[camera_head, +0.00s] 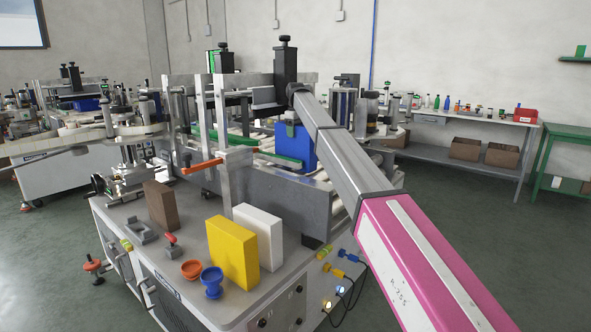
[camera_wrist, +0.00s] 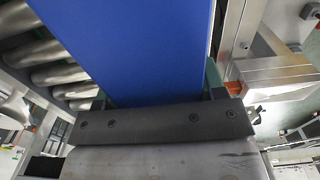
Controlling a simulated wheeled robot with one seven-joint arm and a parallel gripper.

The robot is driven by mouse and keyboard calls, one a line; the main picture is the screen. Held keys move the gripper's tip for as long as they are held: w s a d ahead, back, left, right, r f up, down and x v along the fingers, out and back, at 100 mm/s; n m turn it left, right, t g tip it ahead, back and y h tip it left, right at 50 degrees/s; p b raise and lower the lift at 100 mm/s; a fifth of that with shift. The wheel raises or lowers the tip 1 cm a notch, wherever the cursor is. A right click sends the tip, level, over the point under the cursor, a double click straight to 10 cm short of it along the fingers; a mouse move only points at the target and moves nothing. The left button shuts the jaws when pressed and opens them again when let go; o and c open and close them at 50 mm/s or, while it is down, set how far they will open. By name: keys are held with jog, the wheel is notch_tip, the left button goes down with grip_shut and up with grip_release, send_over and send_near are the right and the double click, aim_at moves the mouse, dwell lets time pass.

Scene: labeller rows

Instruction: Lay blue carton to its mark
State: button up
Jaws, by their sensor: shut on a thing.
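The blue carton (camera_head: 296,146) is on the labeller's conveyor side, below the end of my arm in the head view. My gripper (camera_head: 292,122) is at its upper part and shut on it. In the wrist view the blue carton (camera_wrist: 140,45) fills the upper middle, between the fingers of my gripper (camera_wrist: 160,98). Metal rollers show beside it. I cannot tell whether the carton's underside touches the rollers. No mark for the carton can be made out.
A yellow carton (camera_head: 232,252), a white carton (camera_head: 260,232) and a brown block (camera_head: 160,205) stand on the machine's front ledge. An orange-tipped lever (camera_head: 202,167) and a metal side rail (camera_head: 290,195) are close to the blue carton. Rollers (camera_wrist: 55,65) lie left in the wrist view.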

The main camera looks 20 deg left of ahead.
jog(key=shift+f, duration=0.1)
jog(key=o, duration=1.5)
